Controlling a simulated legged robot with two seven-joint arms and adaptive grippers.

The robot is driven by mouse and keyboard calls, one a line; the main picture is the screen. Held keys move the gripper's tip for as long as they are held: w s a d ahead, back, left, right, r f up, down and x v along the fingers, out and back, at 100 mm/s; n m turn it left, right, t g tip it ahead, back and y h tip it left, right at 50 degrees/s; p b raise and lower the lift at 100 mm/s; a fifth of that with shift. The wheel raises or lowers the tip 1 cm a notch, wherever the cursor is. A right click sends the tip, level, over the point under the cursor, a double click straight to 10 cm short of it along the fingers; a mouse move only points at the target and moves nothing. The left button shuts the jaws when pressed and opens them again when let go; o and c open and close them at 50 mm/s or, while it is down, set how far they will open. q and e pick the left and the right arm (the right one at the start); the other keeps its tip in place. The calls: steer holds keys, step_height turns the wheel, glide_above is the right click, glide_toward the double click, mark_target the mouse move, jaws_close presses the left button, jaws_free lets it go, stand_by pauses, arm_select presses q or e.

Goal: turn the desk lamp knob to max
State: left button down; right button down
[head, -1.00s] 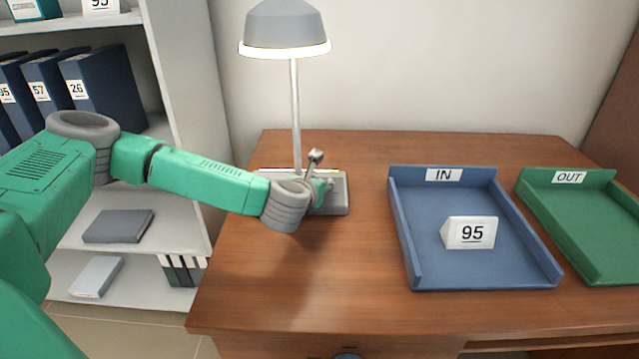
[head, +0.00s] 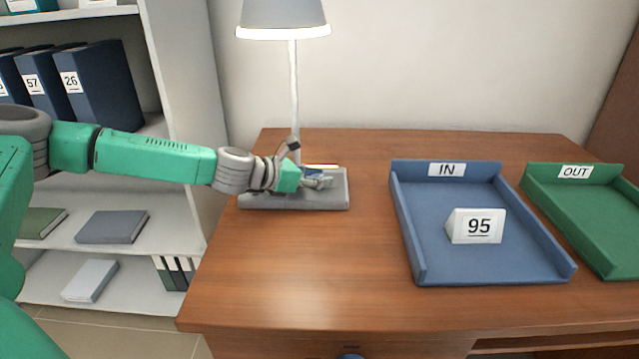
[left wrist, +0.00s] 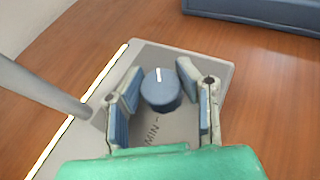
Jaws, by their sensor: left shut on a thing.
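The desk lamp (head: 283,16) is lit at its lower rim. Its pole rises from a grey base (head: 262,202) at the left of the desk. The round blue-grey knob (left wrist: 160,92) sits on the base in the left wrist view, its white pointer line aimed toward the top of the picture. A "MIN" label (left wrist: 152,132) is printed below it. My left gripper (head: 319,181) is low over the base; in the left wrist view its two fingers (left wrist: 160,80) stand on either side of the knob, shut on it. In the head view the gripper hides the knob. My right gripper is not in view.
A blue IN tray (head: 408,230) with a "95" sign (head: 477,226) stands right of the lamp, and a green OUT tray (head: 560,210) is further right. A shelf unit (head: 172,90) with binders is at left. The desk front (head: 290,290) is clear.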

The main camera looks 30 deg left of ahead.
arm_select(q)
steer(key=m+g+h, duration=0.1)
steer(key=m+h, duration=0.1)
steer(key=m+g+h, duration=0.2)
steer(key=shift+a+f+m+p, duration=0.1)
steer(key=shift+f+m+p, duration=0.1)
steer(key=shift+m+p, duration=0.15)
steer(key=shift+s+m+g+h, duration=0.1)
steer(key=shift+m+g+h, duration=1.1)
steer(key=shift+m+g, duration=0.7)
steer(key=shift+f+g, duration=0.1)
steer(key=shift+g, duration=0.2)
steer(key=c, duration=1.1)
jaws_free()
steer(key=shift+a, duration=0.1)
steer(key=shift+s+a+r, duration=0.1)
steer(key=shift+a+r, duration=0.25)
steer(key=shift+a, duration=0.1)
steer(key=v, duration=1)
steer(key=shift+s+a+f, duration=0.1)
steer(key=shift+a+f, duration=0.1)
steer(key=shift+a, duration=0.35)
